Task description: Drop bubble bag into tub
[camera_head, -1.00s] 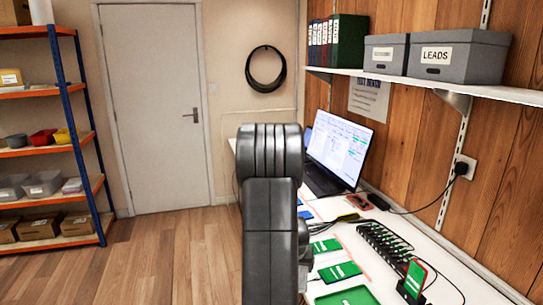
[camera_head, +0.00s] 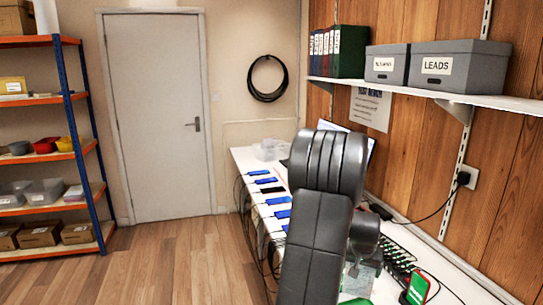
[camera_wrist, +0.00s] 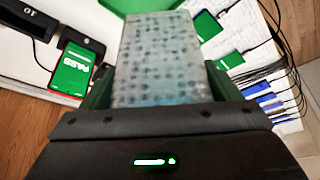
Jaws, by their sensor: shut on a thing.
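The bubble bag (camera_wrist: 158,62), pale grey and translucent with rows of bubbles, is between the dark green fingers of my gripper (camera_wrist: 160,85) in the wrist view. My gripper is shut on it, and the bag extends past the fingertips over the white bench. In the head view my arm hides most of the gripper; a pale patch beside the arm (camera_head: 364,278) may be the bag. A clear tub (camera_head: 268,150) stands at the far end of the bench in the head view, apart from my gripper. Its inside is too small to make out.
Several blue-screened phones (camera_head: 277,201) lie along the bench's left side. A red-edged phone (camera_head: 417,284) stands at the right, by a row of cabled ports (camera_head: 398,250). A green PASS phone (camera_wrist: 75,68) shows in the wrist view. A shelf with grey boxes (camera_head: 460,67) overhangs the bench.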

